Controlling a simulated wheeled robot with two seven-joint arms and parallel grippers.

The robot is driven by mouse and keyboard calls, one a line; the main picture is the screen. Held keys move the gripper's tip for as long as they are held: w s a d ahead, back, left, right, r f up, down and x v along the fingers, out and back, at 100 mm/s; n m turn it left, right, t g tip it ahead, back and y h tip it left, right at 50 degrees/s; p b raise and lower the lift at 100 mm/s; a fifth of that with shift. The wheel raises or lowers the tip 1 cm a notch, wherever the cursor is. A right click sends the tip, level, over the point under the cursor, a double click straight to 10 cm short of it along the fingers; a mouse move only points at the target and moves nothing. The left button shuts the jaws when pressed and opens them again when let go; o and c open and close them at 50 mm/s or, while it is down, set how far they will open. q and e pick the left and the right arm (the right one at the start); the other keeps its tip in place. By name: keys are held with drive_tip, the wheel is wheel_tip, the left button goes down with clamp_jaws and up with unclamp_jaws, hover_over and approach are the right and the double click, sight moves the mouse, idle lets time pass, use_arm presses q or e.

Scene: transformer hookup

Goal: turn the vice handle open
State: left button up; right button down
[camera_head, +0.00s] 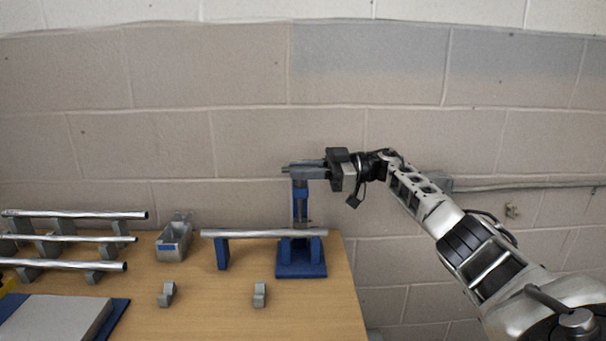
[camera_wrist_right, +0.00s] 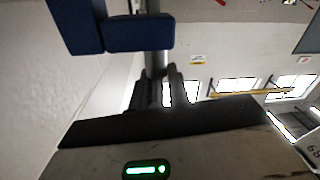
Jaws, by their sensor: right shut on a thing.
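The blue vice (camera_head: 301,268) stands on the wooden table near its right edge. A metal pipe (camera_head: 245,234) lies across it and on a blue support (camera_head: 222,256) to its left. My right gripper (camera_head: 300,170) reaches in from the right to the top of the vice and is shut on the vice handle (camera_head: 285,168); the fingers hide most of the handle. In the right wrist view the handle shows as a grey rod (camera_wrist_right: 156,61) between the fingers (camera_wrist_right: 157,88), with blue vice parts (camera_wrist_right: 90,27) beyond. My left gripper is not in view.
Several metal pipes (camera_head: 75,215) lie on grey stands at the left. A grey bin (camera_head: 173,243) stands behind two small grey brackets (camera_head: 167,294). A grey plate (camera_head: 50,318) lies at the front left. The block wall (camera_head: 250,110) rises behind the table.

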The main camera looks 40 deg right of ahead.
use_arm(q)
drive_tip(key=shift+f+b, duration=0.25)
drive_tip(key=shift+b, duration=0.1)
use_arm(e)
drive_tip(key=shift+w+d+r+n+g, duration=0.1)
drive_tip(key=shift+d+r+n+g, duration=0.15)
drive_tip(key=shift+n+g, duration=0.05)
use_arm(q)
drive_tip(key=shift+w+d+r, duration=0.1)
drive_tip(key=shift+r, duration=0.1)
use_arm(e)
drive_tip(key=shift+r+y, duration=0.1)
drive_tip(key=shift+y, duration=0.2)
